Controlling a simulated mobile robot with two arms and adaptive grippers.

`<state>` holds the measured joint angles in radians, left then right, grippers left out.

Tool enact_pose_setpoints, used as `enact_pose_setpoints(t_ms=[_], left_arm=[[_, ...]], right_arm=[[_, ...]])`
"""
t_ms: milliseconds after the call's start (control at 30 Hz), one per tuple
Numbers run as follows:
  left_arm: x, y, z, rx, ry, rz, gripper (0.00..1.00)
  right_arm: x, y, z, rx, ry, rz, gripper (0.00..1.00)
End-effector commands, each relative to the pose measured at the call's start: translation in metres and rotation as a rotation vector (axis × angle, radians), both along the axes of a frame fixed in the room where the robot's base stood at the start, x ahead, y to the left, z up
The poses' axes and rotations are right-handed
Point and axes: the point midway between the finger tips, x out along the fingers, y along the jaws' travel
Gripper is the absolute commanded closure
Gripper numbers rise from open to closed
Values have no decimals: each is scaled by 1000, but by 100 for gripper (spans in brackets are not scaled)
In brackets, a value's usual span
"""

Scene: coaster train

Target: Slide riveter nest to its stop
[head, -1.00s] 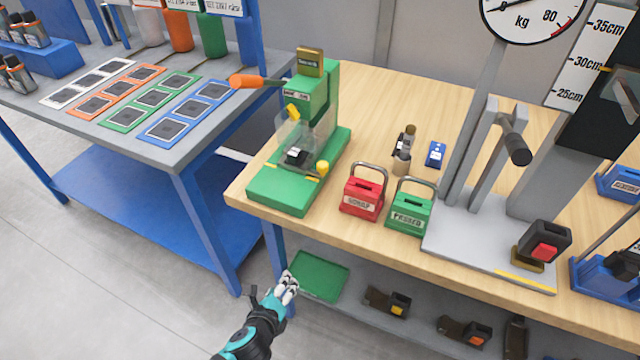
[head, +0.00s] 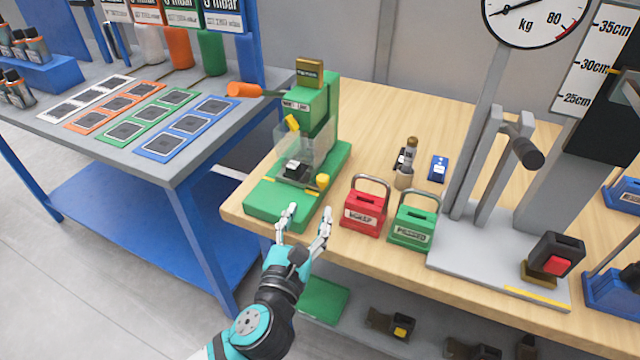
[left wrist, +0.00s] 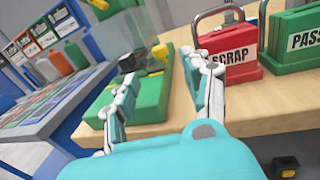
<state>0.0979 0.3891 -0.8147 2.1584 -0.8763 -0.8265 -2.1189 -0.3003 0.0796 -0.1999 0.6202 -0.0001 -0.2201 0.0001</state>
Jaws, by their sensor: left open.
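The green riveter (head: 312,110) stands at the left end of the wooden bench, with an orange-tipped lever (head: 243,90). Its nest (head: 296,168) is a small dark block with a white top, behind a clear guard on the green base. A yellow knob (head: 322,181) sits at the right of the nest. My left gripper (head: 306,220) is open and empty, at the front edge of the riveter base, short of the nest and knob. In the left wrist view, the green base (left wrist: 150,103) shows between the fingers. My right gripper is out of view.
A red scrap box (head: 364,211) and a green passed box (head: 411,223) stand right of the riveter.

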Motion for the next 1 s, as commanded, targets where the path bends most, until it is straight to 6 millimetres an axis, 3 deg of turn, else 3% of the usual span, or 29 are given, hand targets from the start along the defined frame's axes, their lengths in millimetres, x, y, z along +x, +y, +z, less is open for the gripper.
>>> enact_pose_setpoints(t_ms=[200, 400, 600, 867, 1000], left_arm=[[48, -9, 1, -1, -2, 2, 51], [77, -15, 0, -1, -1, 0, 51], [88, -17, 0, -1, 1, 0, 51], [89, -17, 0, -2, 1, 0, 51], [89, -17, 0, -1, 1, 0, 70]], right_arm=[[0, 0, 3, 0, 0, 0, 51], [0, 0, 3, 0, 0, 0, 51], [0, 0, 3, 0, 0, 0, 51], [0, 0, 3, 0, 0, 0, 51], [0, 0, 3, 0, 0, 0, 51]])
